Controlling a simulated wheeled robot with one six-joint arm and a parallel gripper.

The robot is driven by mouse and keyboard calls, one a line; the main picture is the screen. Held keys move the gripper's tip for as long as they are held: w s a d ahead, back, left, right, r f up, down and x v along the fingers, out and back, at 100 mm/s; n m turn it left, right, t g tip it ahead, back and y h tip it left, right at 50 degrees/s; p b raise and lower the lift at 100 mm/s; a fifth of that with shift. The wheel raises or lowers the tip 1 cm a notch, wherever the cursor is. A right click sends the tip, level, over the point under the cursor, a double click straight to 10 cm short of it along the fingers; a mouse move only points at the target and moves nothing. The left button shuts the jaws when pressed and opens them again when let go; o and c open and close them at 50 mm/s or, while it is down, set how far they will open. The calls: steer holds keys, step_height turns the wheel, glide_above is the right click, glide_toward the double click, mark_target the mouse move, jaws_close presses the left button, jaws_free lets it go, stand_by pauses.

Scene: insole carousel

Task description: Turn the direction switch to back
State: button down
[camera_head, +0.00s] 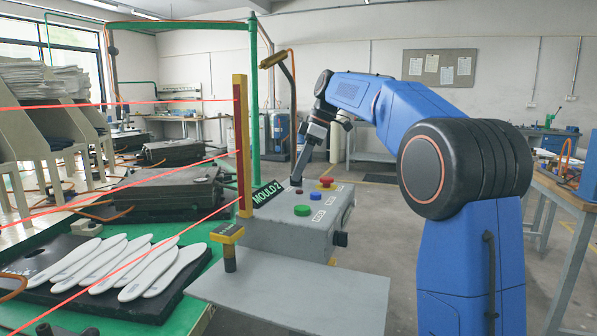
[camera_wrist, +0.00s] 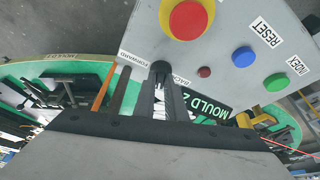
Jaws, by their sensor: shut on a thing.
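The grey control box (camera_head: 280,234) stands at the middle of the head view; its top panel (camera_wrist: 215,80) fills the upper wrist view. The black direction switch (camera_wrist: 160,68) sits on that panel between the labels FORWARD (camera_wrist: 138,57) and BACK (camera_wrist: 180,80). My gripper (camera_wrist: 159,88) reaches to the switch with its fingers closed around the knob. In the head view my gripper (camera_head: 296,181) points down at the far left part of the panel, hiding the switch. I cannot tell which way the knob is turned.
Near the switch are a red-and-yellow stop button (camera_wrist: 187,19), a small red light (camera_wrist: 204,72), a blue RESET button (camera_wrist: 243,57) and a green INDEX button (camera_wrist: 276,82). A MOULD 2 sign (camera_head: 267,193), yellow post (camera_head: 242,145) and red light beams stand left, over white insoles (camera_head: 160,272).

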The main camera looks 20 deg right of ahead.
steer(key=shift+w+n+g, duration=0.15)
steer(key=shift+n+g, duration=0.45)
steer(key=shift+n, duration=1)
steer(key=c, duration=1.8)
jaws_free()
steer(key=shift+r, duration=0.1)
